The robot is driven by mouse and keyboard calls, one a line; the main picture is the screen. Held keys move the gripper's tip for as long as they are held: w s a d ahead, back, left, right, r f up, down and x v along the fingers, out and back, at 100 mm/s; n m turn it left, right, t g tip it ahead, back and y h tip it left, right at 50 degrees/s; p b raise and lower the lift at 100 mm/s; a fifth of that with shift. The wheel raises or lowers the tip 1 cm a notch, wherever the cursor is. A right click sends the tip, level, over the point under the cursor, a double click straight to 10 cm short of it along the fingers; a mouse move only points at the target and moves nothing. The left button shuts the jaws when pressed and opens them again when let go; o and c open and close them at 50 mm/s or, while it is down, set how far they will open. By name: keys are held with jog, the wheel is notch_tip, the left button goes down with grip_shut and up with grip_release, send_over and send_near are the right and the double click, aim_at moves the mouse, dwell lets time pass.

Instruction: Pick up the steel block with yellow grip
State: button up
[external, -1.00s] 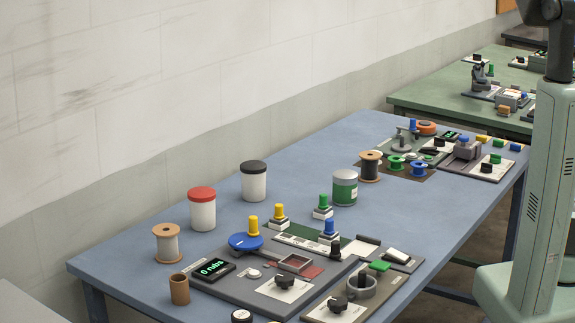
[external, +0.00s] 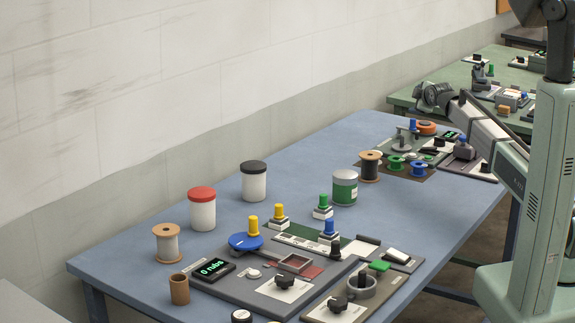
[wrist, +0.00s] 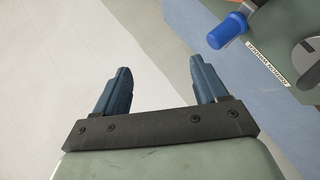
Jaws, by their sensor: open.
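The steel block with yellow grip (external: 278,222) stands upright on the blue table in the external view, between the white jar with a black lid and the press board. It is not in the wrist view. My gripper (wrist: 160,72) is open and empty, with its two dark blue fingers apart in the wrist view. In the external view my arm's end is high over the far part of the table, well away from the block.
A blue disc with a yellow knob (external: 252,227) is just left of the block. Blocks with green (external: 323,209) and blue (external: 329,235) grips stand to its right. Nearby are a black-lidded jar (external: 253,183) and a green-banded can (external: 344,190). Open tabletop lies behind.

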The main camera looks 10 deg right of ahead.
jog(key=s+a+n+g+y, duration=0.1)
jog(key=s+a+n, duration=0.25)
jog(key=a, duration=0.75)
jog(key=s+a+n+g+y, duration=0.1)
jog(key=s+a+n, duration=0.25)
jog(key=a, duration=0.75)
jog(key=n+g+h, duration=0.2)
jog(key=n+g, duration=0.4)
jog(key=g, duration=0.6)
send_over(279, 205)
jog(key=f, duration=0.7)
jog(key=shift+w+a+f, duration=0.2)
jog(key=shift+w+a, duration=0.05)
jog(key=shift+w, duration=0.05)
jog(key=shift+s+d+f, duration=0.15)
jog(key=shift+f, duration=0.55)
jog(key=shift+s+d+f, duration=0.1)
jog(key=shift+f, duration=1.8)
jog(key=shift+c, duration=0.2)
